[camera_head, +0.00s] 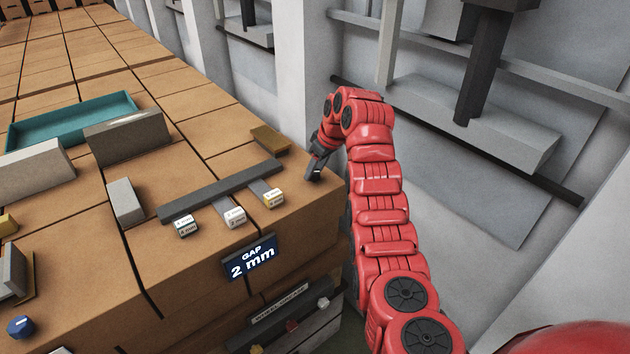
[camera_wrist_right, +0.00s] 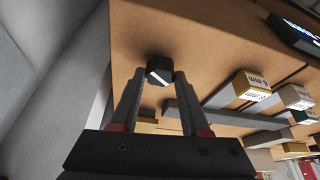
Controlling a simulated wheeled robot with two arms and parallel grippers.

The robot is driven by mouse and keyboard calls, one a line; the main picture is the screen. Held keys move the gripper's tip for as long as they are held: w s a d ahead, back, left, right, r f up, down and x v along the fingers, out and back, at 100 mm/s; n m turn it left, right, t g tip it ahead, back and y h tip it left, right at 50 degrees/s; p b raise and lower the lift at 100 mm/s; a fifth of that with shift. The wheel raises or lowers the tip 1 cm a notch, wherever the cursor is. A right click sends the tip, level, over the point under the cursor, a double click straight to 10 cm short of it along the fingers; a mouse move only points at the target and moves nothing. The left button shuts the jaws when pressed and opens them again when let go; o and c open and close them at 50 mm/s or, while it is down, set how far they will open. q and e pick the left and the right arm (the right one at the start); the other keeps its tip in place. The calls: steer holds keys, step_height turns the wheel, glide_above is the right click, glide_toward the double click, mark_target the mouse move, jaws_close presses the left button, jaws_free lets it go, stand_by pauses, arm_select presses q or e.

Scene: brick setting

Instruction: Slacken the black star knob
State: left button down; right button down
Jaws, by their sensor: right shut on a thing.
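The black knob (camera_wrist_right: 159,66), with a white mark on its face, sits at the right corner of the brown stack top. Its star shape cannot be made out. My right gripper (camera_wrist_right: 160,78) is shut on the knob, with one finger on each side in the right wrist view. In the head view the right gripper (camera_head: 316,164) reaches down to that corner and mostly hides the knob. My left gripper is not in view.
A dark bar (camera_head: 222,190) and several labelled gauge strips, one white-ended (camera_head: 234,217), lie left of the gripper. A "GAP 2 mm" sign (camera_head: 250,262) hangs on the front. A teal tray (camera_head: 72,119), grey blocks and a blue knob (camera_head: 20,327) are farther left.

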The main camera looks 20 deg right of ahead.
steer(key=shift+n+g+y+b, duration=0.3)
steer(key=shift+n+b, duration=0.45)
steer(key=shift+n, duration=0.05)
steer(key=shift+c, duration=1.9)
jaws_free()
